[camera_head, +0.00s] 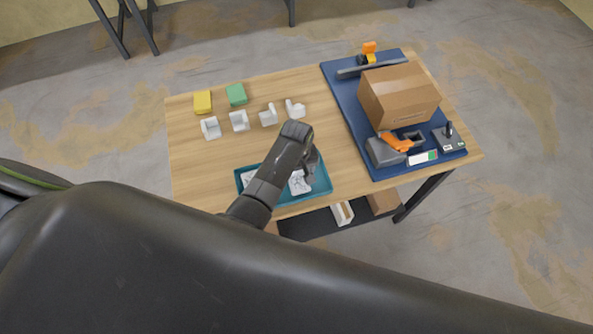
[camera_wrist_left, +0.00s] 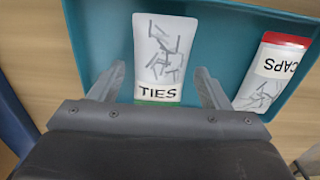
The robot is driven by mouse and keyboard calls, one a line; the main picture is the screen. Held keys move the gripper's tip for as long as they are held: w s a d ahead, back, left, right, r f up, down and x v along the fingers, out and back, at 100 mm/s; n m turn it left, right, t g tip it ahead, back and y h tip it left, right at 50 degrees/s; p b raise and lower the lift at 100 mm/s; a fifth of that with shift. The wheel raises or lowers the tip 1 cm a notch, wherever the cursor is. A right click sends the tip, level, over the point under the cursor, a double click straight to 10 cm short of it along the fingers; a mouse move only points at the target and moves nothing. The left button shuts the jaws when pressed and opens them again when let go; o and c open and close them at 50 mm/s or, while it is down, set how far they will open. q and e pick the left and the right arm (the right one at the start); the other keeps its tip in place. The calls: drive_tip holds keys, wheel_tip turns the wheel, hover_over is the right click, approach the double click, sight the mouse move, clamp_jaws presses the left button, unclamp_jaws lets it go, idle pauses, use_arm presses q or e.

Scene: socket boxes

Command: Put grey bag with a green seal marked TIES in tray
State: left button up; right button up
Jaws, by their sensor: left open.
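The grey bag marked TIES (camera_wrist_left: 163,55) lies in the teal tray (camera_wrist_left: 93,45), with a strip of its green seal showing at the near end in the left wrist view. My left gripper (camera_wrist_left: 161,80) is open, with one finger on each side of the bag. I cannot tell whether the fingers touch it. In the head view the left gripper (camera_head: 312,163) is over the tray (camera_head: 324,188), and my arm hides part of the tray. A bag with a red seal marked CAPS (camera_wrist_left: 271,75) lies in the tray to the right. My right gripper is not in view.
The wooden table (camera_head: 330,147) holds several white socket boxes (camera_head: 239,121), a yellow block (camera_head: 203,102) and a green block (camera_head: 236,94). A blue mat (camera_head: 352,110) at right bears a cardboard box (camera_head: 399,95) and a grey-orange tape dispenser (camera_head: 386,151). The table middle is clear.

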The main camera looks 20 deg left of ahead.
sight(297, 174)
use_arm(q)
wheel_tip(297, 174, up, 4)
drive_tip(key=p, duration=0.3)
drive_tip(key=shift+f, duration=0.25)
drive_tip(key=shift+r+p, duration=0.35)
drive_tip(key=shift+p, duration=0.05)
wheel_tip(297, 174, up, 8)
idle(0.3)
